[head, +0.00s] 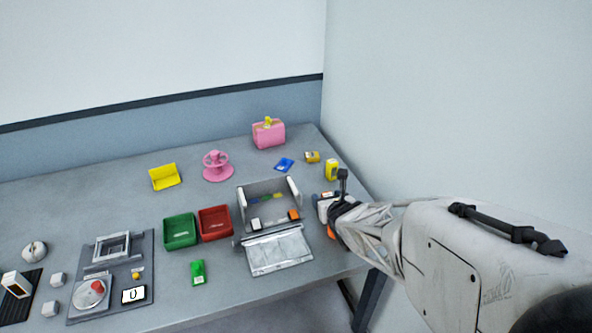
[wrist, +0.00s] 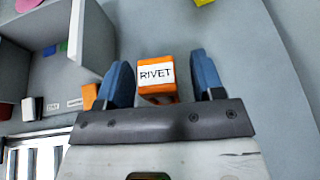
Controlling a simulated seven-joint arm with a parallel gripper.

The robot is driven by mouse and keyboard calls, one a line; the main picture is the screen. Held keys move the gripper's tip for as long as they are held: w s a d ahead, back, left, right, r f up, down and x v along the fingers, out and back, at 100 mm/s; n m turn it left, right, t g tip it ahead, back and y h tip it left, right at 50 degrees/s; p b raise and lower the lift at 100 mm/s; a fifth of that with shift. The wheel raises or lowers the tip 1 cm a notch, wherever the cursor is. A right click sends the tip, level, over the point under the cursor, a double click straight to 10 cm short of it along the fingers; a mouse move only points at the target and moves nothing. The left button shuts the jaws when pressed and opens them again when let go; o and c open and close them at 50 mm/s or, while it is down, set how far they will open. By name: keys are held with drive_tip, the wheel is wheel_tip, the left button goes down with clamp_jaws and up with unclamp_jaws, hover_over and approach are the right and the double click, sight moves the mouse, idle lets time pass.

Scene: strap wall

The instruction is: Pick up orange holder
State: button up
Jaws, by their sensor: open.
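An orange holder (wrist: 157,97) with a white label reading RIVET shows in the wrist view, between the two blue fingers of my gripper (wrist: 160,64). The fingers are open, with a gap visible on each side of the holder. In the head view my gripper (head: 329,209) is low over the table, right of the grey bin, and mostly hides what is under it; a bit of orange shows at its lower edge. Another small orange piece (head: 293,215) is in the grey bin and also shows in the wrist view (wrist: 90,95).
The grey open bin (head: 250,196) stands close left of my gripper, its wall (wrist: 91,36) near the left finger. Red (head: 214,223) and green (head: 180,231) bins stand farther left. A yellow item (head: 332,170) is behind. The right wall is close.

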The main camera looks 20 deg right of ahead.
drive_tip(key=c, duration=1.1)
drive_tip(key=shift+o, duration=0.2)
drive_tip(key=shift+r, duration=0.15)
drive_tip(key=shift+r, duration=1.45)
drive_tip(key=shift+s+r, duration=0.2)
drive_tip(key=shift+s, duration=0.05)
drive_tip(key=s+a+r, duration=0.1)
drive_tip(key=s+a, duration=0.2)
drive_tip(key=s, duration=1.2)
drive_tip(key=shift+a+r, duration=0.2)
drive_tip(key=shift+a, duration=0.15)
